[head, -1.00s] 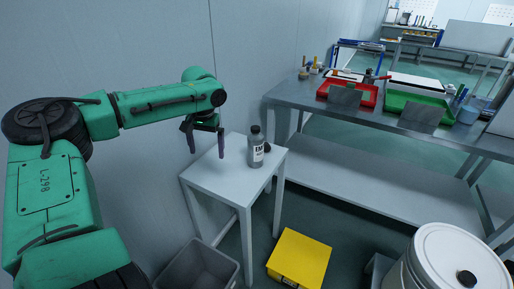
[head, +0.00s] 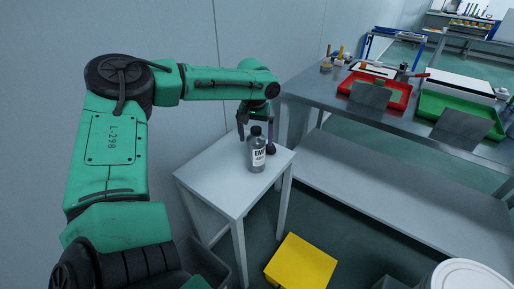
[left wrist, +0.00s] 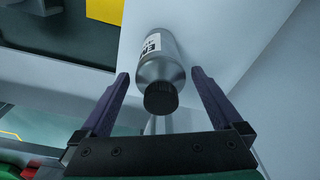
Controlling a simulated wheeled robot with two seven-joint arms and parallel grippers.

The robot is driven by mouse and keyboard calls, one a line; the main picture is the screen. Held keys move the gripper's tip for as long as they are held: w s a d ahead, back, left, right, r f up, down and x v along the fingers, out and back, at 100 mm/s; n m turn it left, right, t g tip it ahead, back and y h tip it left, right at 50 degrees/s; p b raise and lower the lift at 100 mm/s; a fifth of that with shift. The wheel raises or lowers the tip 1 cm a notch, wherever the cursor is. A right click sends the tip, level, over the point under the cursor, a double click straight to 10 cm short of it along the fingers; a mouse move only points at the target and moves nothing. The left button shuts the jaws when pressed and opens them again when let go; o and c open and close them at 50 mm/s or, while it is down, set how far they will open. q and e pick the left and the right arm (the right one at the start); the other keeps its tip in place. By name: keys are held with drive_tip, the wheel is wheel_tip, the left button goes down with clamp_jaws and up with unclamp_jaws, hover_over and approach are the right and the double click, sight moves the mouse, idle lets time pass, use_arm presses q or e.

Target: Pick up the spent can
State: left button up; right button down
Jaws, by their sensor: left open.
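The spent can is a grey bottle-shaped can (head: 257,155) with a black cap and a white label with black letters. It stands upright on a small light grey table (head: 215,182). My left gripper (head: 255,121) is open at the can's far side in the head view, its fingers pointing down near cap height. In the left wrist view the can (left wrist: 161,60) lies ahead between the two open fingers (left wrist: 158,82), its black cap nearest the camera. I see a gap on each side. My right gripper is not in view.
A yellow box (head: 301,262) and a grey bin (head: 205,262) stand on the floor below. A metal workbench (head: 330,103) with a red tray (head: 375,90) and a green tray (head: 460,114) is to the right.

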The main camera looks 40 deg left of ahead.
use_arm(q)
drive_tip(key=f, duration=0.4)
drive_tip(key=shift+w+a+f, duration=0.25)
drive_tip(key=shift+w+f, duration=0.15)
drive_tip(key=shift+r, duration=0.1)
drive_tip(key=c, duration=1.3)
